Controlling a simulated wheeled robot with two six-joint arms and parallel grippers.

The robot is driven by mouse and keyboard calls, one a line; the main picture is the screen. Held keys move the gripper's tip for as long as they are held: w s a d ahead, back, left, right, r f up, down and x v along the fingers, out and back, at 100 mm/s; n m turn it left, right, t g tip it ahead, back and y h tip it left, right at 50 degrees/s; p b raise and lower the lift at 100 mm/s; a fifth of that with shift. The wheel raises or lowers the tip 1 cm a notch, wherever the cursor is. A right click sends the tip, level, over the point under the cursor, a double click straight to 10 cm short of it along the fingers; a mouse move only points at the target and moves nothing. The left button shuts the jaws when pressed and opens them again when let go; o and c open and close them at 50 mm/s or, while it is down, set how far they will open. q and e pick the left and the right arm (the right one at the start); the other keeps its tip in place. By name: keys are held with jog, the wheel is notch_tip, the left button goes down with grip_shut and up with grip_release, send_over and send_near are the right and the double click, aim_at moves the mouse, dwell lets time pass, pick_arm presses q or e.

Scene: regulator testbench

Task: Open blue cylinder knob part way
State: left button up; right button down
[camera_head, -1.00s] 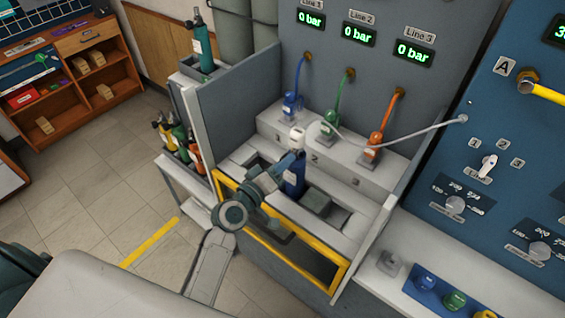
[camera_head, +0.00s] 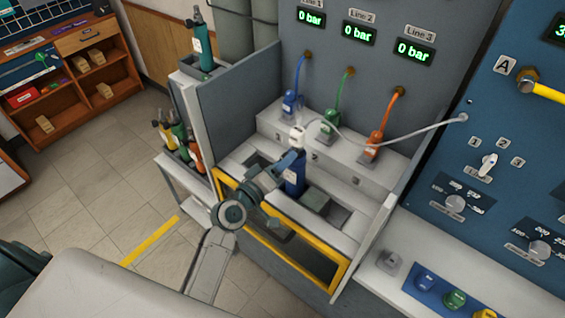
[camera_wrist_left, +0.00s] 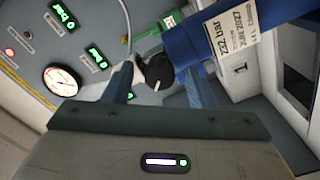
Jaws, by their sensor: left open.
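The blue cylinder (camera_head: 295,182) stands upright in the bench bay, with a white fitting (camera_head: 298,134) at its top. In the head view my left gripper (camera_head: 290,160) reaches the cylinder's upper part from the left. My right gripper is not in view.
A grey hose (camera_head: 400,146) runs from the white fitting to the blue panel (camera_head: 430,185). Blue (camera_head: 291,103), green (camera_head: 328,124) and orange (camera_head: 374,145) connectors stand on the ledge behind. A yellow-edged front guard (camera_head: 280,250) and grey side walls bound the bay.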

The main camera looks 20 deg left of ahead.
pick_arm(q)
jog(key=b+v, duration=0.2)
jog(key=v, duration=0.8)
jog(key=shift+s+b, duration=0.3)
jog(key=shift+b, duration=0.1)
jog(key=shift+a, duration=0.1)
